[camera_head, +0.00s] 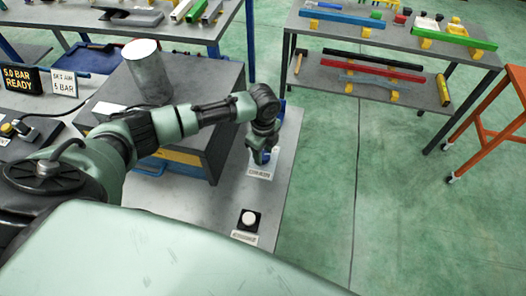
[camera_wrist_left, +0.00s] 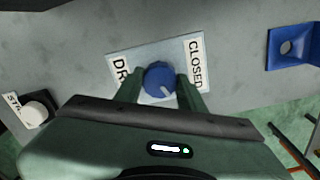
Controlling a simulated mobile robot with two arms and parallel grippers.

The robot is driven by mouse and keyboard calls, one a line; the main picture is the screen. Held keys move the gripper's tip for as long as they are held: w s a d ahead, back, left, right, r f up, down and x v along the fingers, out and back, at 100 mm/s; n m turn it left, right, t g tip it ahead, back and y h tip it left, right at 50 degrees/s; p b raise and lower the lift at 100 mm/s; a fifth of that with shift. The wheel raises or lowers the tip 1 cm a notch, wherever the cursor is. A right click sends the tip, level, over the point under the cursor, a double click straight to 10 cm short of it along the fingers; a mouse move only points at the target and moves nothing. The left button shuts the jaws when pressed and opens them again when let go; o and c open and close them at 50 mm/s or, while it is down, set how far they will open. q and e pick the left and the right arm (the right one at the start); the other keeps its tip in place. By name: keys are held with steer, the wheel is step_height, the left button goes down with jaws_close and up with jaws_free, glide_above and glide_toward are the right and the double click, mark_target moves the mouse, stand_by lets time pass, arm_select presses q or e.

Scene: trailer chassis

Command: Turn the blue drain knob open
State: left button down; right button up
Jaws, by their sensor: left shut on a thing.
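The blue drain knob (camera_wrist_left: 159,79) sits on a pale plate (camera_wrist_left: 133,58) on the grey bench surface. A label reading "CLOSED" (camera_wrist_left: 196,64) is beside the knob, and a partly hidden label starting "DR" (camera_wrist_left: 121,74) is on its other side. The white line on the knob points down and right in the left wrist view, away from the "CLOSED" label's middle. My left gripper (camera_wrist_left: 160,86) has its two green fingers on either side of the knob, shut on it. In the head view my left gripper (camera_head: 262,152) reaches down over the bench edge area. My right gripper is not in view.
A white button (camera_head: 248,219) on a black base stands nearer on the bench; it also shows in the left wrist view (camera_wrist_left: 36,112). A blue bracket (camera_wrist_left: 292,46) lies beside the plate. A metal cylinder (camera_head: 149,73) stands on a grey box to the left. Open green floor lies right.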

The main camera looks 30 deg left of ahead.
arm_select(q)
steer(key=m, duration=0.5)
steer(key=shift+m, duration=0.3)
steer(key=m, duration=0.5)
steer(key=shift+m+b, duration=0.3)
steer(key=shift+b, duration=0.1)
steer(key=m+b, duration=0.1)
steer(key=m, duration=0.5)
steer(key=m+b, duration=0.1)
steer(key=m, duration=0.4)
steer(key=shift+m, duration=0.3)
steer(key=c, duration=0.9)
jaws_free()
steer(key=shift+o, duration=0.2)
